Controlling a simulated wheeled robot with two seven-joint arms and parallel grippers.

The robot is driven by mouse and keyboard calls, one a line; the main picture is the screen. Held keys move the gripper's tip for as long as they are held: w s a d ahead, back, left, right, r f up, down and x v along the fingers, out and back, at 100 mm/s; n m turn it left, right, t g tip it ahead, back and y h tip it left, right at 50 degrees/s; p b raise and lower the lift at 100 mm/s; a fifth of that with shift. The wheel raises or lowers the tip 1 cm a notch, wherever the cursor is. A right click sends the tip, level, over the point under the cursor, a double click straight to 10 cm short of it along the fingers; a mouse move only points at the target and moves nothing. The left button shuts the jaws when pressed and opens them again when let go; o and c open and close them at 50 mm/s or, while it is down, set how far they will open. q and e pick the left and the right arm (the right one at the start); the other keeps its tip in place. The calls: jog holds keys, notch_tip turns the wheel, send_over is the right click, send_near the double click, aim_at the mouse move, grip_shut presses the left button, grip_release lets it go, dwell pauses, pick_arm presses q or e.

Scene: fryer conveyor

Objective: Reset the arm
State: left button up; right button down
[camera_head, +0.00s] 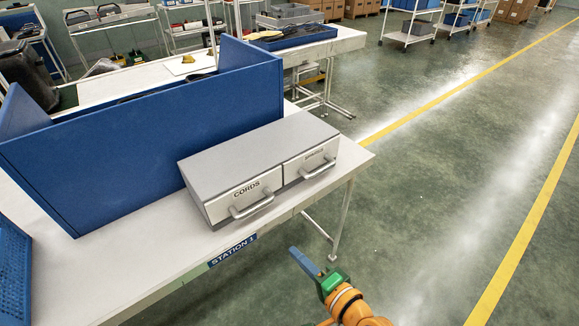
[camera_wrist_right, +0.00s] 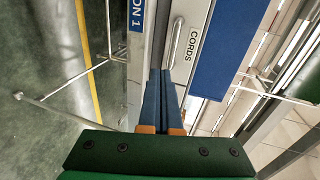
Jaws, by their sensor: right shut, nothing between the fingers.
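My right gripper (camera_head: 305,262) is at the bottom of the head view, in front of the table's front edge and over the floor. Its blue fingers are shut with nothing between them; they also show in the right wrist view (camera_wrist_right: 161,100). A grey two-drawer box (camera_head: 245,150) stands on the white table (camera_head: 120,275), apart from the gripper. Its left drawer, labelled CORDS (camera_head: 245,198), and its right drawer (camera_head: 310,163) both look closed. The right drawer's label is too small to read. My left gripper is not in view.
A blue partition (camera_head: 150,140) stands on the table behind the drawer box. A blue perforated bin (camera_head: 12,270) is at the left edge. A STATION 1 label (camera_head: 233,250) is on the table's front edge. The green floor (camera_head: 430,190) to the right is open, with yellow lines.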

jog(key=s+d+f+n+g+h, duration=0.2)
jog(key=s+d+f, duration=0.1)
jog(key=f, duration=0.4)
jog(key=s+d+f+n+g+h, duration=0.1)
jog(key=s+d+f+n, duration=0.15)
jog(key=f, duration=0.55)
jog(key=s+d+f+n+g+h, duration=0.1)
jog(key=s+d+f+g+h, duration=0.1)
jog(key=s+f, duration=0.35)
jog(key=s+d+f+n+g+h, duration=0.1)
jog(key=s+d+f+n+g, duration=0.2)
jog(key=s+f, duration=0.3)
jog(key=s+d+f+n+g+h, duration=0.2)
jog(key=s+d+f+n+g, duration=0.1)
jog(key=s, duration=1)
notch_tip(320, 180, down, 3)
jog(key=shift+s+d+f+n, duration=0.15)
jog(key=shift+s+d+n, duration=0.15)
jog(key=shift+d+n, duration=0.65)
jog(key=shift+d, duration=0.1)
